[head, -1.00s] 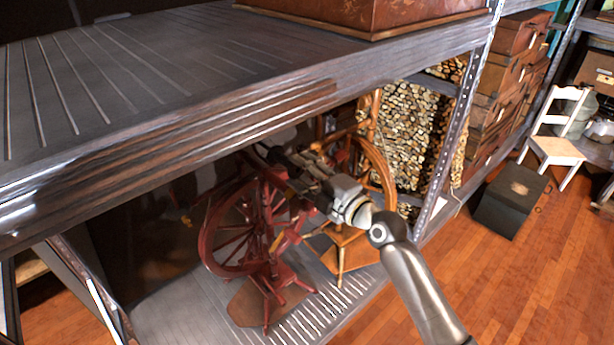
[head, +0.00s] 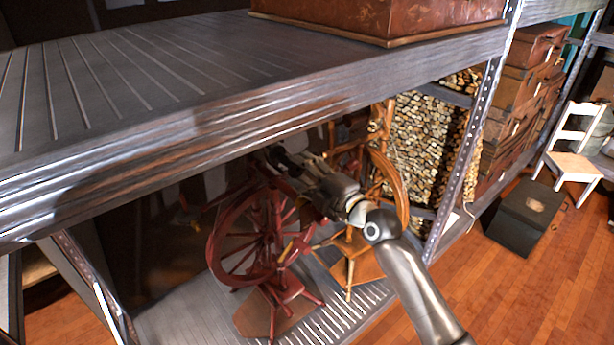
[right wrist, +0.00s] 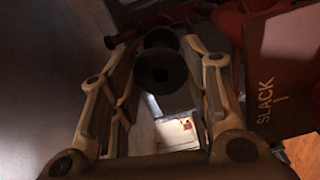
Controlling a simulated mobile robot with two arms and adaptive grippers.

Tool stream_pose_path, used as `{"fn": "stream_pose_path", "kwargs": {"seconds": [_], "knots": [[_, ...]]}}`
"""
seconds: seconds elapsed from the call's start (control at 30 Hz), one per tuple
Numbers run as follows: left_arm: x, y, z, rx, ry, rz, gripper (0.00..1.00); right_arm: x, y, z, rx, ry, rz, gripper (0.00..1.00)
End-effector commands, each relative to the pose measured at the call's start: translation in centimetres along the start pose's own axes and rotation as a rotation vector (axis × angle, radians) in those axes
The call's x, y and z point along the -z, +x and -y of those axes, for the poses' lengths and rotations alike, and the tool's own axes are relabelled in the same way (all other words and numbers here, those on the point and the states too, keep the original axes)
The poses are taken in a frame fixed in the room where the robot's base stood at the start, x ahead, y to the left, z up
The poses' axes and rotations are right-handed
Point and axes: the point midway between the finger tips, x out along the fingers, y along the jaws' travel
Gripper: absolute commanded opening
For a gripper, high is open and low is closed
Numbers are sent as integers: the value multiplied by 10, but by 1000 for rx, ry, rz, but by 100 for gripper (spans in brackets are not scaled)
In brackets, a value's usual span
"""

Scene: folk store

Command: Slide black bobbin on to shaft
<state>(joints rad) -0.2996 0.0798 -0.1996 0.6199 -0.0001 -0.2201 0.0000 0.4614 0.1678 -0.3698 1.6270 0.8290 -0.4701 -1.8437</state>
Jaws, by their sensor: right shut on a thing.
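A red spinning wheel (head: 216,245) stands on the lower shelf in the head view. My right gripper (head: 280,162) is above the top of this wheel, under the upper shelf. In the right wrist view, my right gripper (right wrist: 160,45) is shut on a black bobbin (right wrist: 160,70), which sits between its two fingers near the tips. The bobbin's round end with a dark centre hole faces this camera. I cannot make out the shaft in either view. My left gripper does not show.
The upper shelf's metal edge (head: 170,152) runs close over my right arm. A lighter wooden spinning wheel (head: 398,195) stands just right of the red one. A dark red panel with the word SLACK (right wrist: 282,75) is to the right in the wrist view. Stacked logs (head: 425,130) are behind.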

Motion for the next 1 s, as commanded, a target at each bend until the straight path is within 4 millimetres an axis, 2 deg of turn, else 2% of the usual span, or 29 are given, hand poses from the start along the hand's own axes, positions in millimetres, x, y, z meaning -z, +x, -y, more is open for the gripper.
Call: {"fn": "stream_pose_path", "kwargs": {"seconds": [1.0], "knots": [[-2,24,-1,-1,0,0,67,0,40,3,5,-1,0,32]]}}
